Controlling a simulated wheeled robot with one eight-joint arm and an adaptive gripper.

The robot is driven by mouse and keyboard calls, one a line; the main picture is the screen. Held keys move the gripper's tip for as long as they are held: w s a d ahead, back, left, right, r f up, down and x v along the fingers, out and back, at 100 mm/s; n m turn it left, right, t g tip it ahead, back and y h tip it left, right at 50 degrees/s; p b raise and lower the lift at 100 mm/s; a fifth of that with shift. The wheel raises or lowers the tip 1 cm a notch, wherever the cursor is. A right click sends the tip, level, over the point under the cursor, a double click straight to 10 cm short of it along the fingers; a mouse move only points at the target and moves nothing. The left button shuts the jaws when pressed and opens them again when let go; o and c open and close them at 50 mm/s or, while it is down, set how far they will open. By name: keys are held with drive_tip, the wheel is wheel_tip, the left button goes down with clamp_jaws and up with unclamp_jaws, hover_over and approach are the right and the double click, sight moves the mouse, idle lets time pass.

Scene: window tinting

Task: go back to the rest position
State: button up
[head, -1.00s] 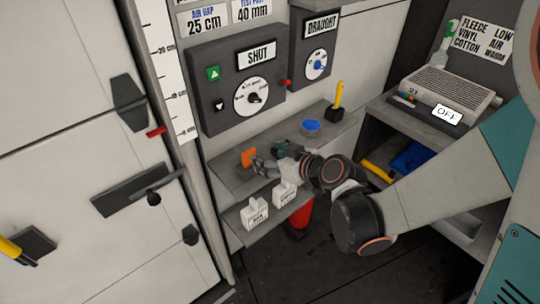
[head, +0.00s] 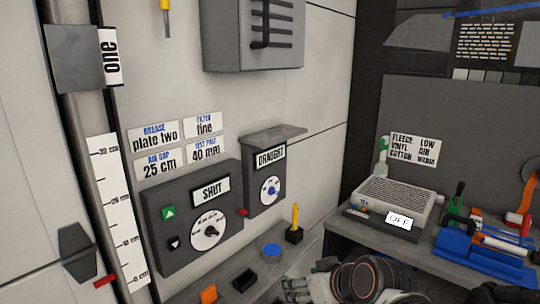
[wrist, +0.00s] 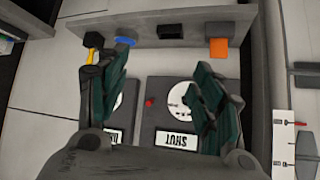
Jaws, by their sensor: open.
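My gripper shows in the wrist view (wrist: 162,70) with its two dark green fingers spread wide and nothing between them. In the head view my gripper (head: 298,290) is at the bottom edge, in front of the shelf (head: 312,250), and its fingertips are partly cut off. The wrist view looks past the fingers at the control boxes, which appear upside down.
The shelf holds an orange block (head: 208,294), a black block (head: 244,280), a blue disc (head: 272,251) and a yellow-handled tool (head: 295,222). The SHUT box (head: 165,245) and DRAUGHT box (head: 265,180) are on the wall. A bench at right carries a grey machine reading OFF (head: 398,198).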

drive_tip(key=s+d+r+m+g+h+b, duration=0.1)
drive_tip(key=s+d+m+h, duration=0.3)
drive_tip(key=s+d, duration=0.7)
drive_tip(key=shift+s+d+r+m+b, duration=0.2)
drive_tip(key=shift+s+m+b, duration=0.2)
drive_tip(key=shift+s, duration=0.3)
